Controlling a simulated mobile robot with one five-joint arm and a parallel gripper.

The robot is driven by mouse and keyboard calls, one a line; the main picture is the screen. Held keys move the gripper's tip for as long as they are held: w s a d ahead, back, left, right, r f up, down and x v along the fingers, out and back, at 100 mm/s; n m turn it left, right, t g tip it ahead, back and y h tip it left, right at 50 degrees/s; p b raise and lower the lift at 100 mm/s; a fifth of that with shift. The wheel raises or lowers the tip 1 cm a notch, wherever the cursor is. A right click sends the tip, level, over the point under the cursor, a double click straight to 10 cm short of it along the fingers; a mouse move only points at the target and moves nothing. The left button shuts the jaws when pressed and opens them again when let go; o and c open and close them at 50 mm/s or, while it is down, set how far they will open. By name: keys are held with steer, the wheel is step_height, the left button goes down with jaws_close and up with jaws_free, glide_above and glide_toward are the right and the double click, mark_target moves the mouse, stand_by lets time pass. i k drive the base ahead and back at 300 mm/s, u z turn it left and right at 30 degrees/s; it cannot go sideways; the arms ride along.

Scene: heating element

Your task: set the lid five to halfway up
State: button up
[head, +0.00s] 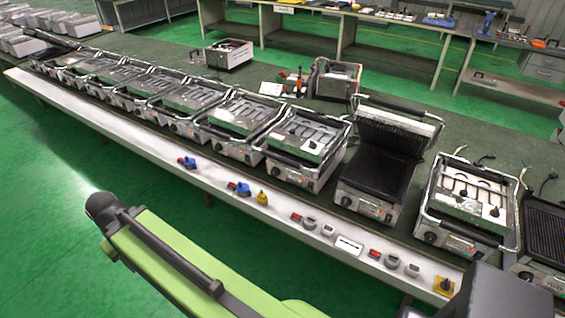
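A row of silver contact grills runs along a long bench. One grill stands open with its ribbed lid (397,128) raised steeply above its dark lower plate (378,178). The grill left of it (305,140) has its lid down, as do the grills further left, such as this one (240,120). The grill right of the open one (470,195) shows a pale top with thin rods or wires. No numbers are readable on the lids, so I cannot tell which is lid five. My green arm crosses the lower left. My gripper's fingers do not show.
A white ledge (140,145) along the bench front carries blue connectors (238,188), a yellow knob (262,198) and red and grey switches (310,222). A silver box (228,54) stands behind the grills. Green floor (50,235) is clear before the bench.

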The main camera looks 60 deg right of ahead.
mark_target(328, 137)
steer(key=z, duration=0.15)
steer(key=i, duration=1)
steer(key=u, duration=0.1)
